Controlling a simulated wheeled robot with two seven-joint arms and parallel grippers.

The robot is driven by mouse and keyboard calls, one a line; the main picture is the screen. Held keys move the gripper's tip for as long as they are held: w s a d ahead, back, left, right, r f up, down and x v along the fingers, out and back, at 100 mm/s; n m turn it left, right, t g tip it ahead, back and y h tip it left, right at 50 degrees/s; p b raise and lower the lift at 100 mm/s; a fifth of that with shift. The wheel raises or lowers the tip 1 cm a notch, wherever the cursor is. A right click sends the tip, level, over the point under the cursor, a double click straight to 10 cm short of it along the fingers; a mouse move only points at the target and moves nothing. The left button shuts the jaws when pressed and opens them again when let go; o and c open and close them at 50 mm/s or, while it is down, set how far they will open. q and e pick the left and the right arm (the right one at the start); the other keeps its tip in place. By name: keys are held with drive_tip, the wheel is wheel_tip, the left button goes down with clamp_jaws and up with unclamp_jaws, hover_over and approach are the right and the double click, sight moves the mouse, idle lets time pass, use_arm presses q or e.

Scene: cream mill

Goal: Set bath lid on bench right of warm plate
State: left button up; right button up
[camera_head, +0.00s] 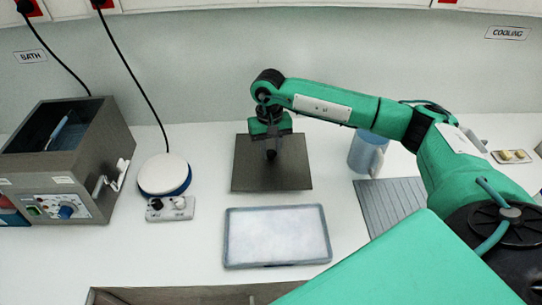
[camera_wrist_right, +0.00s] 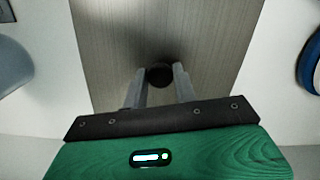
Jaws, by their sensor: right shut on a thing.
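The bath lid (camera_head: 292,180) is a flat, dark grey square plate with a black knob. It is level, on or just above the white bench, right of the warm plate (camera_head: 164,172), with clear bench between them. The warm plate has a round white top, a blue rim and a small control box. My right gripper (camera_head: 271,151) is shut on the lid's knob from above. The right wrist view shows its fingertips (camera_wrist_right: 158,80) at the knob over the lid (camera_wrist_right: 165,30). The bath (camera_head: 105,135), a grey metal box, stands open at the left. My left gripper is out of view.
A framed tray of white, ice-like material (camera_head: 325,244) lies in front of the lid. A pale blue jug (camera_head: 367,150) and a ribbed grey mat (camera_head: 388,200) are to its right. A small dish with yellow pieces (camera_head: 512,157) is at far right. Black cables hang behind.

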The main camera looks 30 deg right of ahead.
sight(271, 160)
wheel_tip(271, 160, down, 4)
drive_tip(key=shift+r+p, duration=0.15)
drive_tip(key=shift+p, duration=0.45)
drive_tip(key=shift+f, duration=0.35)
drive_tip(key=shift+f, duration=0.1)
drive_tip(key=shift+f, duration=0.15)
drive_tip(key=o, duration=0.9)
